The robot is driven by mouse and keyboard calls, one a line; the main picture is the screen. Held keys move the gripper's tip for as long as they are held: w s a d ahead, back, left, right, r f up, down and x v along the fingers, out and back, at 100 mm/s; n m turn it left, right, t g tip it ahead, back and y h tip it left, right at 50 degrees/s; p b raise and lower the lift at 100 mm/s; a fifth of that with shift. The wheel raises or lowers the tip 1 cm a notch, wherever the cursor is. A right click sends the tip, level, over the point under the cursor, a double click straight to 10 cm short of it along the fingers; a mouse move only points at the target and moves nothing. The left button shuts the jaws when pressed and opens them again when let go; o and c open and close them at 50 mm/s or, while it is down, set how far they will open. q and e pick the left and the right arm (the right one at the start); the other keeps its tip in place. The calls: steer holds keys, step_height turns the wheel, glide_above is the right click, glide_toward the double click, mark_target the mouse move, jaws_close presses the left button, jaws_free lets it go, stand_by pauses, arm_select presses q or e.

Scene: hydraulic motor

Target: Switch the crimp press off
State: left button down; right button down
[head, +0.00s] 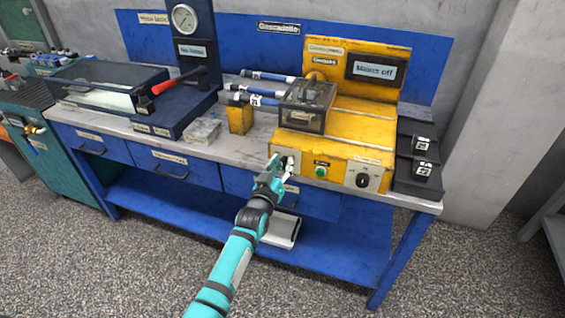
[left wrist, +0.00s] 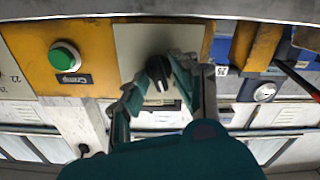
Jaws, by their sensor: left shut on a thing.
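The yellow crimp press (head: 335,127) stands at the right end of the blue bench. My left gripper (head: 278,168) is at the pale plate on the left of its front face. In the left wrist view, my left gripper (left wrist: 160,82) has its fingers closed around a black rotary switch (left wrist: 158,70) on that plate (left wrist: 128,50); the fingers partly hide the switch. A green button (head: 321,171) sits beside the plate and also shows in the left wrist view (left wrist: 64,55). The display (head: 376,69) on the press reads "Mains off". My right gripper is not in view.
A second black knob (head: 362,180) is on the right of the press front. Black blocks (head: 421,160) stand right of the press. A yellow block (head: 240,119), blue-sleeved hoses (head: 255,98) and a gauge stand (head: 190,45) are to the left.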

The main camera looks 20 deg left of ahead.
arm_select(q)
steer(key=n, duration=0.5)
steer(key=shift+a+f, duration=0.1)
steer(key=shift+n, duration=0.3)
stand_by(0.4)
steer(key=c, duration=1.3)
jaws_free()
steer(key=shift+c, duration=0.2)
steer(key=shift+s, duration=0.1)
steer(key=s, duration=1.2)
steer(key=shift+a, duration=0.2)
steer(key=shift+w, duration=0.1)
